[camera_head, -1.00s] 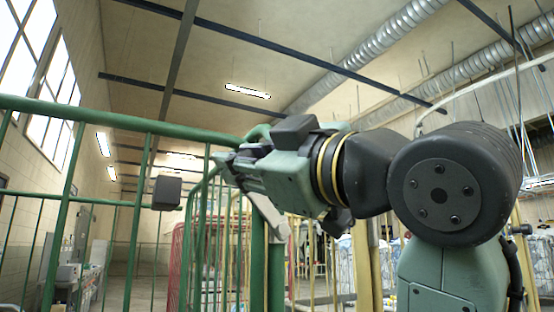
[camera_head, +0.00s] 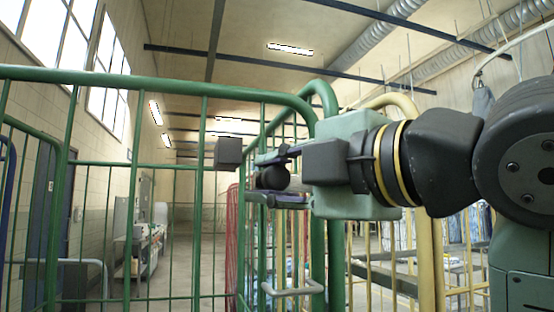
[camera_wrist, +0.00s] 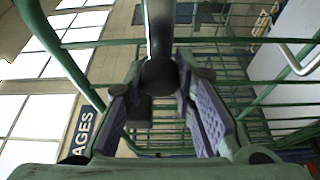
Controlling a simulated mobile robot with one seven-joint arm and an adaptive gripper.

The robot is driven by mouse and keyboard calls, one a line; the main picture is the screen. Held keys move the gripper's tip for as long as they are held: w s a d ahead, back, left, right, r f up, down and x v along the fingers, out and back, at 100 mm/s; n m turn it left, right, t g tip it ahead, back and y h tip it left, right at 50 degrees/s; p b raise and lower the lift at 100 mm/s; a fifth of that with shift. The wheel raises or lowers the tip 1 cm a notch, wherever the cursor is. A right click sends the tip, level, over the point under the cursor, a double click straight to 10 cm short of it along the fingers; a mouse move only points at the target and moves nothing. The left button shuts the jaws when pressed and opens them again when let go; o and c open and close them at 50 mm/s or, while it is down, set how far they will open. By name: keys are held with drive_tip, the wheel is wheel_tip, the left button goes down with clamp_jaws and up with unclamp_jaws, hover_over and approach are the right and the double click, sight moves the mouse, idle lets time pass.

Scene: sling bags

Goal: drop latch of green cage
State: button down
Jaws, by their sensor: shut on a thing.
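The green cage (camera_head: 150,73) stands in front of me; its thick top rail bends down at a corner post (camera_head: 318,250) behind my gripper. My gripper (camera_head: 268,178) points left beside that corner, below the top rail. A round black knob (camera_head: 272,177) sits between its fingers. In the wrist view the knob (camera_wrist: 158,76) is at the end of a grey bar (camera_wrist: 159,30), with my fingers (camera_wrist: 158,85) on both sides of it. I take it as the latch's end; its pivot is hidden. A grey bent bar (camera_head: 292,290) shows lower on the cage corner.
A dark cube (camera_head: 228,152) shows just left of my fingertips. A yellow cage (camera_head: 428,230) stands behind my wrist at right, and a red one (camera_head: 232,250) farther back. A cart (camera_head: 145,245) stands by the left wall. Open floor lies beyond the bars.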

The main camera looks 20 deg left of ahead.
drive_tip(key=shift+f+n, duration=0.25)
drive_tip(key=shift+n, duration=0.05)
drive_tip(key=shift+f, duration=0.1)
drive_tip(key=c, duration=1.3)
unclamp_jaws()
drive_tip(key=v, duration=1.2)
